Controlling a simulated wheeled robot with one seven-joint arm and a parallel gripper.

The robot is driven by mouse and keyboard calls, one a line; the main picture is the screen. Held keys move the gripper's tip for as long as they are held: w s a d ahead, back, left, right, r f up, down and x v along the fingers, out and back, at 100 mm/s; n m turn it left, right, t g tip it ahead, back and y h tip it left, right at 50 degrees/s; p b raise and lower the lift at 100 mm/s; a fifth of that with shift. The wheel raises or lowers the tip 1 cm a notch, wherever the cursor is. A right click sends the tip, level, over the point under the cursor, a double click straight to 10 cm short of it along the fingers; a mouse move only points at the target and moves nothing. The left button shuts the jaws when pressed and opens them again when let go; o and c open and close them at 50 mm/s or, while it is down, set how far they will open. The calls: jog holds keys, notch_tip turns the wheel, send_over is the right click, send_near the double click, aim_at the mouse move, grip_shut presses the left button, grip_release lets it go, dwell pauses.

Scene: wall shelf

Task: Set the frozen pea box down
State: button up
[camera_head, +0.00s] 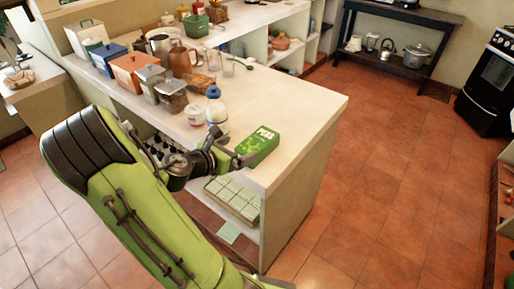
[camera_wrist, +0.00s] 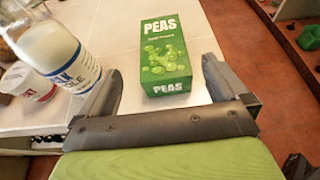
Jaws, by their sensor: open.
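The frozen pea box (camera_head: 259,146), green with white PEAS lettering, is on the white counter top (camera_head: 300,118) near its front corner. In the wrist view the pea box (camera_wrist: 164,58) lies ahead of my gripper, between the lines of its two fingers. My gripper (camera_wrist: 162,88) is open, with one finger to the left and one to the right of the box. The box's near end reaches in between the fingers, and a gap shows on each side. In the head view my gripper (camera_head: 240,160) is at the counter's edge, just left of the box.
A milk bottle (camera_wrist: 62,58) stands close to the left finger, with a white and red tub (camera_wrist: 28,82) beside it. Canisters, including an orange one (camera_head: 133,68), and jugs crowd the counter further back. The counter right of the box is clear.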

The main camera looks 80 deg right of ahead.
aim_at(252, 146)
jog(key=x, duration=0.3)
jog(key=b+x, duration=0.1)
jog(key=x, duration=0.2)
jog(key=b+x, duration=0.1)
jog(key=x, duration=0.2)
jog(key=shift+s+a+f, duration=0.1)
jog(key=shift+a+f, duration=0.05)
jog(key=shift+f, duration=0.2)
jog(key=shift+a+r, duration=0.1)
jog(key=c, duration=1.3)
notch_tip(252, 146, up, 10)
jog(key=p, duration=0.4)
